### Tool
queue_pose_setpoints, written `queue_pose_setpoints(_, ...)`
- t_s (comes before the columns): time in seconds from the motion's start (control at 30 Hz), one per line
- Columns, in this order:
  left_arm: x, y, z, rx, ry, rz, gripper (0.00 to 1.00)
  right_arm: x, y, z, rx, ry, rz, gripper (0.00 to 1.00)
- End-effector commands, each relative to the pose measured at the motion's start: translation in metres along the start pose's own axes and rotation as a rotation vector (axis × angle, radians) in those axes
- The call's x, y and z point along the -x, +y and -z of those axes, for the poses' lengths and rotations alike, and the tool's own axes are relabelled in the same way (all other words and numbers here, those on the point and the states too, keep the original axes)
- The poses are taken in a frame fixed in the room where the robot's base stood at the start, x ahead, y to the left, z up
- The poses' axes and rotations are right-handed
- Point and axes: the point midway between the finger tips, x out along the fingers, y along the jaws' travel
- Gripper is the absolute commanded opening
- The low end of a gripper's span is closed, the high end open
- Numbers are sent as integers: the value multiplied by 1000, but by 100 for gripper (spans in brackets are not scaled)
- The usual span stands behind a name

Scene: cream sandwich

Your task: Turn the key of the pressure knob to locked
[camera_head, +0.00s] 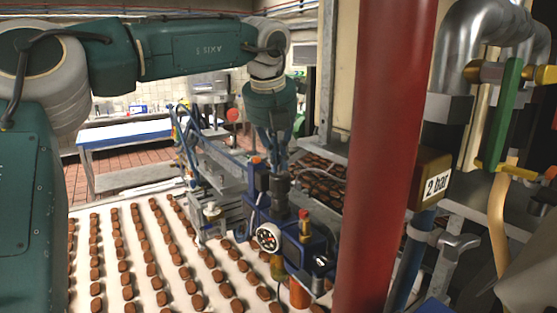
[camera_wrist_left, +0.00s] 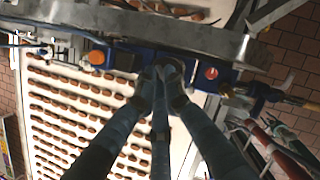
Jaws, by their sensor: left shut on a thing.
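My left gripper (camera_head: 275,150) comes down from above onto the blue pneumatic unit (camera_head: 258,215). Its fingers are shut around the black pressure knob (camera_head: 280,184) on top of that unit. In the left wrist view the fingertips of the left gripper (camera_wrist_left: 164,76) close together at the dark knob (camera_wrist_left: 172,68), which they mostly cover. The knob's key and its turned position cannot be made out. A round pressure gauge (camera_head: 267,237) with a white face sits on the unit's front, below the knob. My right gripper is not in view.
A red column (camera_head: 385,150) stands close to the right of the unit. A "2 bar" sign (camera_head: 436,184) and pipes (camera_head: 470,45) are farther right. A pale conveyor belt (camera_head: 115,290) with rows of brown biscuits runs below. A red-topped part (camera_head: 304,216) stands beside the knob.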

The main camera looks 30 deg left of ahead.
Motion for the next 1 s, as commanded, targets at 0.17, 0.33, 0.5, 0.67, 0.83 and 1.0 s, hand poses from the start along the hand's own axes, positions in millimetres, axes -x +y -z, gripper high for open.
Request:
queue_pose_setpoints(0.17,0,2,-2,-152,-3,66,0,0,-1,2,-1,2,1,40)
queue_pose_setpoints(0.33,0,2,-2,-301,-3,128,0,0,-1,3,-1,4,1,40)
queue_pose_setpoints(0.5,0,3,-4,-450,-3,190,0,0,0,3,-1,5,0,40)
queue_pose_setpoints(0.67,-1,3,-5,-590,-3,246,0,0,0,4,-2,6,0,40)
queue_pose_setpoints(0.83,-2,4,-5,-732,-2,305,0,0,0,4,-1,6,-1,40)
queue_pose_setpoints(1.0,-2,3,-6,-858,-3,356,0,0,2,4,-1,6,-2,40)
